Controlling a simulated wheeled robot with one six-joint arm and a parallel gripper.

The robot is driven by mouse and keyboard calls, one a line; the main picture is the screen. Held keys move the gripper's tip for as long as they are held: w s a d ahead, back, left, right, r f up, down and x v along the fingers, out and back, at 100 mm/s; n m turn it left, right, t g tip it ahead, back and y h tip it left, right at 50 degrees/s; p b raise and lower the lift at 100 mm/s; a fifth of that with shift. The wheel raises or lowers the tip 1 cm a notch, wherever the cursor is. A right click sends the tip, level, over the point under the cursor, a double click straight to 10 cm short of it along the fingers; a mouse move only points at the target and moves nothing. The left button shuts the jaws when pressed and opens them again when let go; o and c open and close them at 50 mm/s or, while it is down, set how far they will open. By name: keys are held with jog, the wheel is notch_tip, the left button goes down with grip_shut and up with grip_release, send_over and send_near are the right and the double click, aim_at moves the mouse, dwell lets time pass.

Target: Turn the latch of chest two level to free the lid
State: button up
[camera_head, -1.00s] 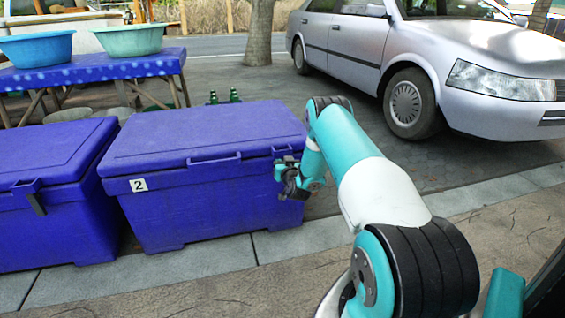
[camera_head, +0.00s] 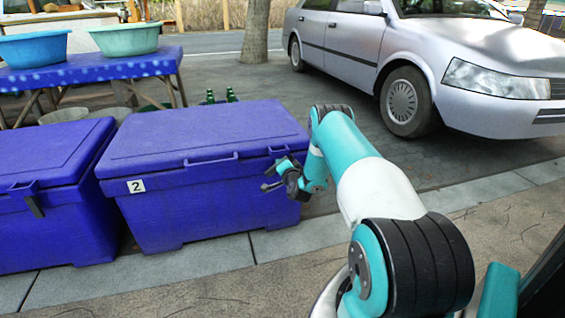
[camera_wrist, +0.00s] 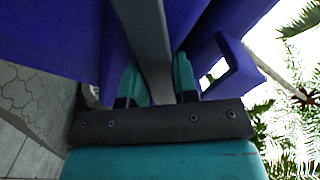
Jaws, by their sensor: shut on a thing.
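Chest two (camera_head: 205,205) is a blue chest with a white "2" label. Its lid (camera_head: 200,140) is down. My gripper (camera_head: 270,182) is at the chest's front right corner, below the lid edge. In the wrist view, my gripper's teal fingers (camera_wrist: 158,85) are shut on a grey bar, the latch (camera_wrist: 147,35), with one finger on each side. With the sky at the right of that view, the bar looks close to level. A blue bracket (camera_wrist: 236,68) stands beside the fingers. The latch is too small to make out clearly in the head view.
Another blue chest (camera_head: 55,200) with a dark hanging latch stands close at the left. Green bottles (camera_head: 231,95) show behind chest two. A table with basins (camera_head: 125,38) is at the back left. A silver car (camera_head: 430,60) is behind. Pavement in front is clear.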

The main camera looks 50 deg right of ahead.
jog(key=m, duration=0.3)
jog(key=shift+f+m, duration=0.3)
jog(key=shift+m, duration=0.1)
jog(key=shift+f+m, duration=0.25)
jog(key=shift+m, duration=1.25)
jog(key=o, duration=0.9)
jog(key=shift+p+v, duration=8.75)
jog(key=shift+p, duration=2.4)
